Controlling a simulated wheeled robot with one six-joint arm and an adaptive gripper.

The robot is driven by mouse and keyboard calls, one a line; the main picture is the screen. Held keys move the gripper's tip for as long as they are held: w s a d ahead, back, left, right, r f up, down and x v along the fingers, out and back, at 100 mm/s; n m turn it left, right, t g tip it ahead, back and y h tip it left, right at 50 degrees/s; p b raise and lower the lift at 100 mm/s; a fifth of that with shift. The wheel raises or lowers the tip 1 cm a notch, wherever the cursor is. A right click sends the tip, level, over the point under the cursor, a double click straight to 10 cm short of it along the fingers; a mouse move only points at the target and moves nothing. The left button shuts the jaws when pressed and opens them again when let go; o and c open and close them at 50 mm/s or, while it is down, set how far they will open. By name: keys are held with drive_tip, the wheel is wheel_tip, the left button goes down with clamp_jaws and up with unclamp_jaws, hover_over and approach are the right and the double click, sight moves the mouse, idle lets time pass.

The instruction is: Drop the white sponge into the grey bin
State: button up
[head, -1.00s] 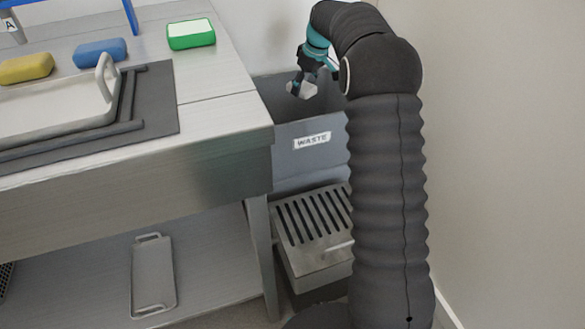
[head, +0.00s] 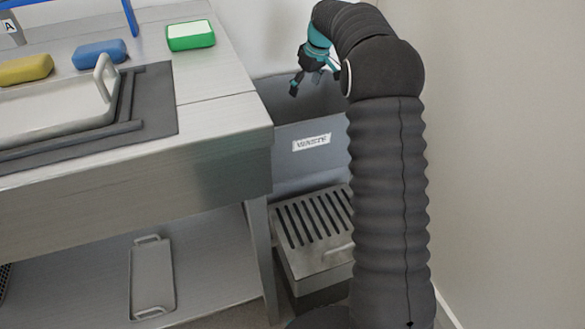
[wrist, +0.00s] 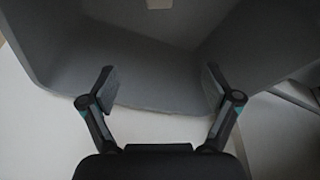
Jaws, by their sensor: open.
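The grey bin (head: 305,168) with a "WASTE" label stands right of the steel bench, its top open. My gripper (head: 307,84) is over the bin's opening, fingers spread and nothing between them. In the wrist view my gripper (wrist: 158,80) shows the same open, empty gap against the bin's grey inside (wrist: 130,45). A small pale block, which looks like the white sponge (wrist: 159,4), lies inside the bin at the top edge of the wrist view, apart from the fingers and partly cut off. The sponge is hidden in the head view.
Yellow (head: 25,69), blue (head: 99,53) and green-and-white (head: 191,35) sponges lie on the steel bench (head: 215,110) beside a pale tray (head: 55,118) with a raised handle. A slotted steel box (head: 315,232) stands before the bin. A bare wall (head: 500,150) closes the right side.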

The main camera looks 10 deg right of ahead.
drive_tip(key=v, duration=1)
drive_tip(key=shift+r, duration=0.3)
drive_tip(key=shift+s+d, duration=0.1)
